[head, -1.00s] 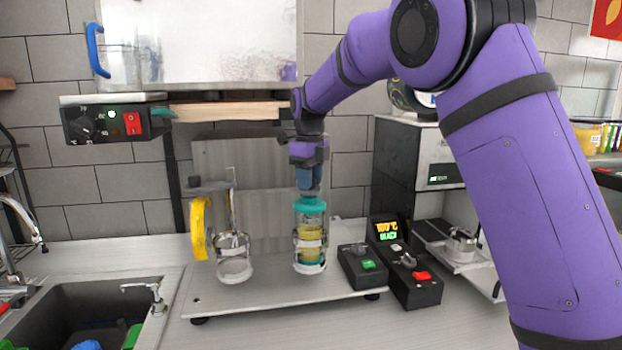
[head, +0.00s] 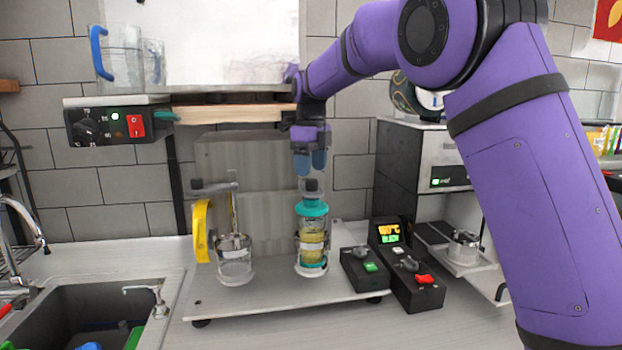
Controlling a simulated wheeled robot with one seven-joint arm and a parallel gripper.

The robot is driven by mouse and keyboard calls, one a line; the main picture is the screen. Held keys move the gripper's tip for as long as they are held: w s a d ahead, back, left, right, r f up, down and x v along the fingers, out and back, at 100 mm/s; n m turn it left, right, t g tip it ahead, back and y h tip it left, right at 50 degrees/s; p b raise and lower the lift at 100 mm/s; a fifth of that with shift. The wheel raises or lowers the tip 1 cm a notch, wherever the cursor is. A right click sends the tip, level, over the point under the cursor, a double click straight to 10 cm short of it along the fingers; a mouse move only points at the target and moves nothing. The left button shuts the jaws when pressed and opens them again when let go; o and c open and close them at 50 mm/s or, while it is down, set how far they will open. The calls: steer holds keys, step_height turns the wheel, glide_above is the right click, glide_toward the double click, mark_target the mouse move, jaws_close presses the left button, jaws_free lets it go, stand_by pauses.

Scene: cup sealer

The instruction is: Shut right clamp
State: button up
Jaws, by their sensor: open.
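The cup sealer stands on a grey base plate (head: 270,301) in the head view. Its right station holds a cup with yellow contents (head: 312,238) under a teal cap (head: 311,208), with a teal base below. A dark knob (head: 311,185) sits above the cap. I cannot make out which part is the right clamp. The left station has a yellow handle (head: 201,230) and a clear empty cup (head: 235,262). My gripper (head: 310,172) points down above the right station, its blue fingers apart on either side, close over the knob. It holds nothing that I can see.
A control box with a green button (head: 370,267) and another with a red button (head: 425,280) stand right of the station. A coffee machine (head: 460,235) is further right. A sink (head: 90,310) lies front left. A shelf (head: 225,97) hangs above, close to my arm.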

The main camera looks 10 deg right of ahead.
step_height(320, 180, up, 7)
steer(key=shift+f, duration=0.15)
stand_by(0.4)
steer(key=s+d+r+n+t+y, duration=0.1)
steer(key=s+d+n, duration=0.55)
steer(key=s, duration=0.35)
steer(key=s+d+r+n+t, duration=0.1)
steer(key=s+d+r+n, duration=0.1)
steer(key=s+d+n, duration=0.7)
steer(key=s+f+n+t, duration=0.1)
steer(key=s+f+n, duration=0.2)
steer(key=s, duration=0.4)
steer(key=s+f+n+t, duration=0.1)
steer(key=s+f+n, duration=0.3)
steer(key=s, duration=0.4)
steer(key=s+f+n+t+h, duration=0.1)
steer(key=s+f+n, duration=0.3)
steer(key=s, duration=0.3)
steer(key=shift+s+f+n, duration=0.15)
steer(key=shift+s+n, duration=0.15)
steer(key=shift+n, duration=0.05)
